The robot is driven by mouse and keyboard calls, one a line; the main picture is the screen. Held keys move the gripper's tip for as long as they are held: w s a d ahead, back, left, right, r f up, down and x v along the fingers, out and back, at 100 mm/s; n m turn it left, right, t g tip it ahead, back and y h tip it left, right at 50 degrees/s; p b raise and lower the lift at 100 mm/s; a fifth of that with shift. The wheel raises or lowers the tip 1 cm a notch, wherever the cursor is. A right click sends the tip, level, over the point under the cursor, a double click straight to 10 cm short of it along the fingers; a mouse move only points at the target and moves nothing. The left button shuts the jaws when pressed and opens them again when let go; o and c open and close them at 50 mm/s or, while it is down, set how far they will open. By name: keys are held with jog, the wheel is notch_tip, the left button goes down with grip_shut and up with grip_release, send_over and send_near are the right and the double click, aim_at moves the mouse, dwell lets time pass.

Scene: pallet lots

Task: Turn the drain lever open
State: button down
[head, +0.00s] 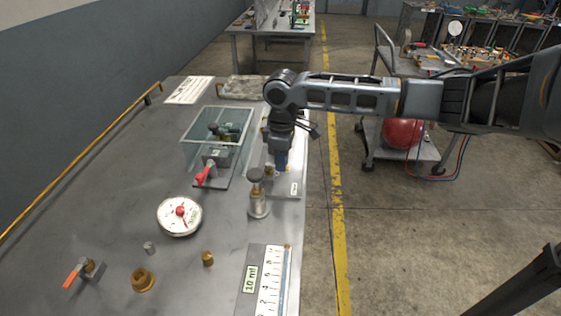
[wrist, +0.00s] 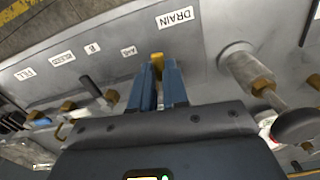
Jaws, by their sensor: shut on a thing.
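A printed DRAIN label (wrist: 174,17) lies on the grey manifold panel (wrist: 215,15) in the wrist view. Just beside the label, a brass-yellow piece, the drain lever (wrist: 157,60), shows between the blue fingertips of my gripper (wrist: 157,85). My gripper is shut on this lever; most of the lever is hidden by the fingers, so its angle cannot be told. In the head view my gripper (head: 281,160) points down over the panel (head: 294,188) at the bench's right edge.
A metal cylinder with a dark round knob (head: 257,195) stands close in front of my gripper. A clear tank (head: 205,148) with a red lever stands to its left. Other labelled valves (wrist: 110,95) line the panel. A dial gauge (head: 180,215) lies nearer on the bench.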

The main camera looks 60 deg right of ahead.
jog(key=shift+d+n, duration=0.25)
jog(key=shift+n, duration=0.35)
jog(key=shift+w, duration=0.1)
jog(key=c, duration=1.1)
grip_release()
jog(key=shift+r+b, duration=0.3)
jog(key=shift+r, duration=3.6)
